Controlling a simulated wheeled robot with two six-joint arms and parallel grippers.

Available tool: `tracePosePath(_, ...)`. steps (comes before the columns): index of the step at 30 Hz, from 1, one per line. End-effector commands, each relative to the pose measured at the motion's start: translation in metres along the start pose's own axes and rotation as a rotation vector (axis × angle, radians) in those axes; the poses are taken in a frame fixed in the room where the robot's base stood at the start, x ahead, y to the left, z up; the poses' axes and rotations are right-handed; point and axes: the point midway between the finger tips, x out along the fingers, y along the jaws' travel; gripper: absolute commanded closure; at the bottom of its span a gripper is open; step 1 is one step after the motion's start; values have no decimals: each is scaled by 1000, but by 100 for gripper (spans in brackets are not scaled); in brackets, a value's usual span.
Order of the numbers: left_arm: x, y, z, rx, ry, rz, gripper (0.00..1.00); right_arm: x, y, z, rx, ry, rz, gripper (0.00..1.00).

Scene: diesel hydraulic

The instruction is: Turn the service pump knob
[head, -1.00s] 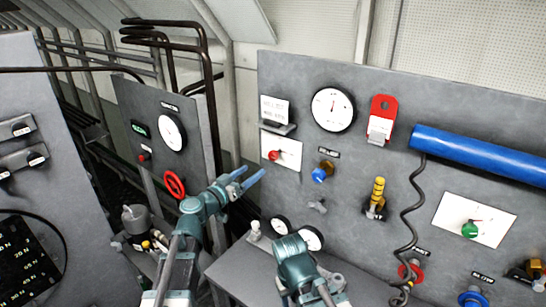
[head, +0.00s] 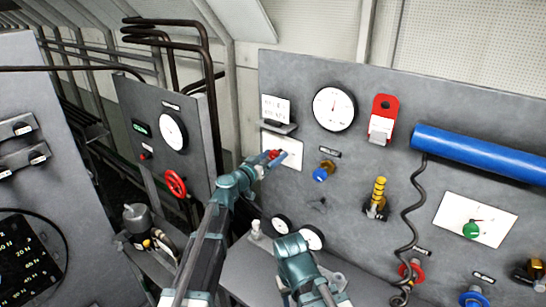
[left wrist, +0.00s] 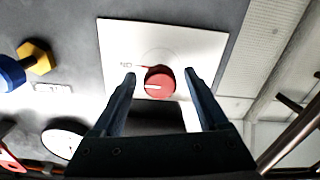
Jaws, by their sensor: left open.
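A red knob (head: 275,154) with a white pointer line sits on a white plate (head: 291,142) at the left of the grey wall panel. In the left wrist view the red knob (left wrist: 159,84) lies between the two fingertips, with a gap on each side. My left gripper (head: 272,161) is open at the knob and points at the plate (left wrist: 180,40). The fingers partly hide the knob in the head view. No readable label confirms that this is the service pump knob. My right gripper's fingers do not show.
To the right on the panel are a blue knob (head: 320,174), a round gauge (head: 333,109), a red bracket (head: 382,119) and a yellow lever (head: 378,190). A green knob (head: 471,230) sits on another white plate. A red handwheel (head: 175,183) is at the left.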

Motion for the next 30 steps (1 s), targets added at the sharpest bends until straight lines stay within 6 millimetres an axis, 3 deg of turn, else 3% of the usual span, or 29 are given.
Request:
tracePosePath(3,0,0,0,0,0,0,27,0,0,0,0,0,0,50)
tracePosePath(15,0,0,0,0,0,0,99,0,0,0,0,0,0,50)
tracePosePath(23,0,0,0,-16,0,0,100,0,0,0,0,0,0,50)
tracePosePath(30,0,0,0,-130,0,0,100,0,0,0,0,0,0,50)
